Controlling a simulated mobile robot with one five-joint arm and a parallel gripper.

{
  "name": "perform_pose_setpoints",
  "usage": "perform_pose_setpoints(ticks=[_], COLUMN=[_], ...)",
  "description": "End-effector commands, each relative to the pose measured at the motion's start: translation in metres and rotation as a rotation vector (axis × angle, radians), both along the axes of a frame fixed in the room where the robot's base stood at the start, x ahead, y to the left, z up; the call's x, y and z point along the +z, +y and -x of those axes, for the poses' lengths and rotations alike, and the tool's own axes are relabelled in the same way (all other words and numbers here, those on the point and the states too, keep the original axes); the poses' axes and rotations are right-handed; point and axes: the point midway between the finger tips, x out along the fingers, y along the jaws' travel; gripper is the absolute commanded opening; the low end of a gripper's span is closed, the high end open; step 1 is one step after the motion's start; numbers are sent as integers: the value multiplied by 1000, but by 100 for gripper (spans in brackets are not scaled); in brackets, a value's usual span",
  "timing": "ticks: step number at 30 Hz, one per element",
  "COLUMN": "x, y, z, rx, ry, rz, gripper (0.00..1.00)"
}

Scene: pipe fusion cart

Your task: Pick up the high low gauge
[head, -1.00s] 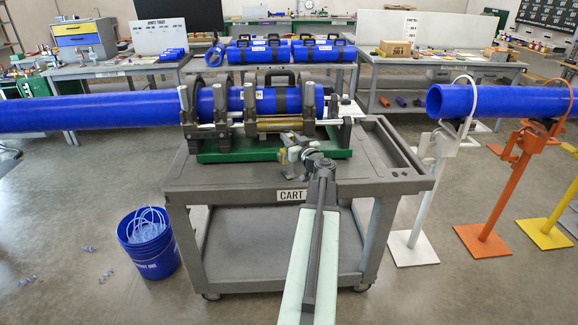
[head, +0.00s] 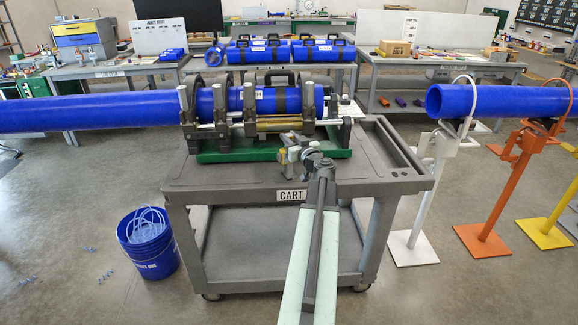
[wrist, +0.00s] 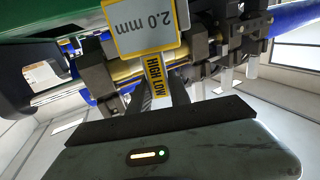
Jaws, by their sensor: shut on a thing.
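The high low gauge (wrist: 144,30) shows at the top of the wrist view as a grey plate with a yellow border, marked "2.0 mm". A yellow "HIGH LOW" label (wrist: 154,75) is on its narrower stem. My gripper (wrist: 160,92) is shut on this stem, with a dark finger on either side. In the head view my gripper (head: 296,154) is over the front of the cart top, just in front of the green-based fusion machine. The gauge is small there and partly hidden by the gripper. I cannot tell whether it is clear of the cart.
The grey cart (head: 235,178) carries the fusion machine (head: 262,122), which clamps a long blue pipe (head: 90,113). A blue bucket (head: 148,245) stands on the floor at left. Pipe stands (head: 415,210) are at right. The cart top's right side is mostly bare.

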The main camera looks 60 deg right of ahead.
Motion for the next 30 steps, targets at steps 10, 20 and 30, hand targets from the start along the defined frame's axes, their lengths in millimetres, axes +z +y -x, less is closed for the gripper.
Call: perform_pose_setpoints(ticks=[10, 20, 30], x=[0, 34, 100], y=[0, 0, 0], z=[0, 0, 0], rx=[0, 0, 0], ry=[0, -1, -1], rz=[0, -1, -1], gripper=[0, 0, 0])
